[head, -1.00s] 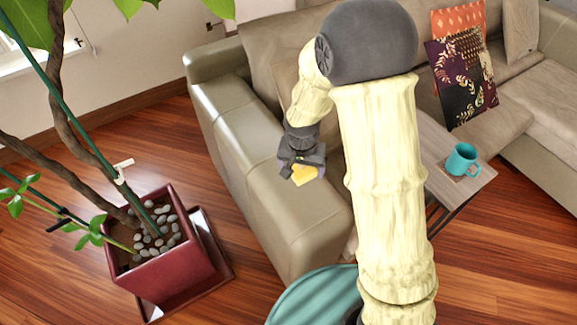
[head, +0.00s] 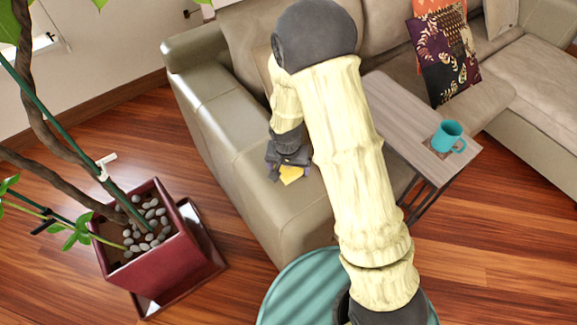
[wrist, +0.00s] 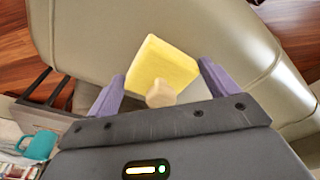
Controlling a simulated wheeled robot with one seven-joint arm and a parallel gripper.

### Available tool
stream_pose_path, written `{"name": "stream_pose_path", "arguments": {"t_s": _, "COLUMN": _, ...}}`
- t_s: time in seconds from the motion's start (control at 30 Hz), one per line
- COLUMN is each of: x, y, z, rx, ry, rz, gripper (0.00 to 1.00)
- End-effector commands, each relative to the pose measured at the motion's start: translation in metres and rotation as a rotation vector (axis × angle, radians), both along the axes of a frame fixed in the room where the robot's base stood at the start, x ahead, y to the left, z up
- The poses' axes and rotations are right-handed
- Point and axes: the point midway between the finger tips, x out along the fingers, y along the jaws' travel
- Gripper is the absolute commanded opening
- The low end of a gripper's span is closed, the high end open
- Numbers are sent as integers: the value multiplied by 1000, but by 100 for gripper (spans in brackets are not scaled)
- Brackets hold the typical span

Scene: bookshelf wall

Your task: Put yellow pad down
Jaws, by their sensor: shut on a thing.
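The yellow pad (head: 291,174) shows at the tip of my gripper (head: 287,162) in the head view, over the sofa's near armrest (head: 240,140). In the wrist view the pad (wrist: 160,62) is a pale yellow block between and beyond the two purple fingers (wrist: 161,72). My gripper is shut on it. A small pale piece (wrist: 160,94) shows just below the pad, between the fingers; I cannot tell what it is. The armrest's beige leather (wrist: 95,40) lies behind the pad. Whether the pad touches the armrest is not clear.
A grey wooden side table (head: 390,105) with a teal mug (head: 447,137) stands right of my arm. A red planter (head: 160,255) with stones and a plant stands at left. Cushions (head: 443,50) lie on the sofa. Wood floor (head: 215,200) is open between planter and sofa.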

Motion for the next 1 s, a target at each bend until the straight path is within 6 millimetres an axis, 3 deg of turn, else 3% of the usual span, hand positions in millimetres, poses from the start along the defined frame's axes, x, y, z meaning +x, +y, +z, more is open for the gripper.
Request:
{"name": "stream_pose_path", "arguments": {"t_s": 0.23, "x": 0, "y": 1, "z": -3, "rx": 0, "ry": 0, "rz": 2, "gripper": 65}}
{"name": "stream_pose_path", "arguments": {"t_s": 0.27, "x": 0, "y": 1, "z": -2, "rx": 0, "ry": 0, "rz": 2, "gripper": 90}}
{"name": "stream_pose_path", "arguments": {"t_s": 0.33, "x": 0, "y": 0, "z": -2, "rx": 0, "ry": 0, "rz": 1, "gripper": 100}}
{"name": "stream_pose_path", "arguments": {"t_s": 0.67, "x": 0, "y": -1, "z": 4, "rx": 0, "ry": -1, "rz": -3, "gripper": 100}}
{"name": "stream_pose_path", "arguments": {"t_s": 1.0, "x": -6, "y": 1, "z": 53, "rx": 1, "ry": -4, "rz": -1, "gripper": 100}}
